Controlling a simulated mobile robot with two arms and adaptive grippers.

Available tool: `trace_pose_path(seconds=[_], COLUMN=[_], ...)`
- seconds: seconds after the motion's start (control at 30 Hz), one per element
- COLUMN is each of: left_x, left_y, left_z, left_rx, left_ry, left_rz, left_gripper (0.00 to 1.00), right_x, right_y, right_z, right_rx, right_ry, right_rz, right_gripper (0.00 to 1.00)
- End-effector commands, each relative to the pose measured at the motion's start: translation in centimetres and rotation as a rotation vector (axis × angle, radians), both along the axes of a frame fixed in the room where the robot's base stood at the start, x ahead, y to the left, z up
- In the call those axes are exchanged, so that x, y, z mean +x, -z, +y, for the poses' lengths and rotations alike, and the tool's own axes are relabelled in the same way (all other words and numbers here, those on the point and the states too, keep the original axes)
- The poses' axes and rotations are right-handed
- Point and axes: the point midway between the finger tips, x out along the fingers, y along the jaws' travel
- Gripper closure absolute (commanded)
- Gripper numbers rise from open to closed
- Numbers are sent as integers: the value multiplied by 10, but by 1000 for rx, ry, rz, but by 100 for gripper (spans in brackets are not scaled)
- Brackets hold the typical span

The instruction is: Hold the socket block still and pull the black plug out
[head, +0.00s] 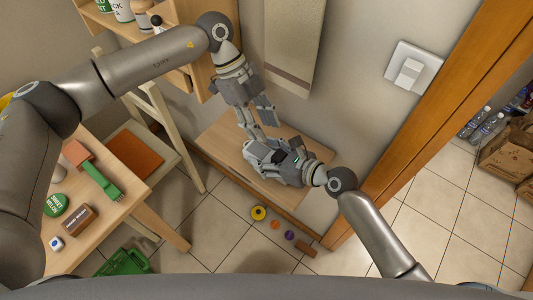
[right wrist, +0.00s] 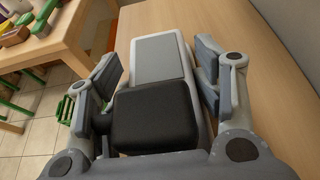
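In the right wrist view the black plug (right wrist: 155,118) sits at the near end of the long grey and white socket block (right wrist: 160,58), which lies on a wooden top. My right gripper (right wrist: 157,80) is open, with one finger on each side of the plug and block; no firm grip shows. In the head view my right gripper (head: 264,150) is low over the wooden top and mostly hides the plug and block. My left gripper (head: 258,120) is just above it, pointing down, fingers apart and apparently empty.
The wooden top (head: 218,143) stands against the wall. A table (head: 90,225) at left holds a green brush (head: 108,188) and other items. A chair (head: 135,150) stands beside it. Small round items (head: 259,212) lie on the tiled floor. A door frame (head: 400,130) is at right.

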Motion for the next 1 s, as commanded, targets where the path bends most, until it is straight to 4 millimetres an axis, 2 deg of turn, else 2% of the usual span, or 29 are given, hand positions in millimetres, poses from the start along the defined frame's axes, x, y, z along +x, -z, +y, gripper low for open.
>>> trace_pose_path(seconds=[0.43, 0.47, 0.63, 0.67, 1.0], left_x=[0, 0, 0, 0, 0], left_y=[0, 0, 0, 0, 0], left_z=[0, 0, 0, 0, 0], left_rx=[0, 0, 0, 0, 0], left_ry=[0, 0, 0, 0, 0], left_rz=[0, 0, 0, 0, 0], left_gripper=[64, 64, 64, 64, 64], right_x=[0, 0, 0, 0, 0], right_y=[0, 0, 0, 0, 0], right_z=[0, 0, 0, 0, -1], right_rx=[-1, -1, -1, -1, -1], right_ry=[0, 0, 0, 0, 0], right_rz=[1, 1, 1, 1, 1], right_gripper=[69, 37, 15, 12, 12])
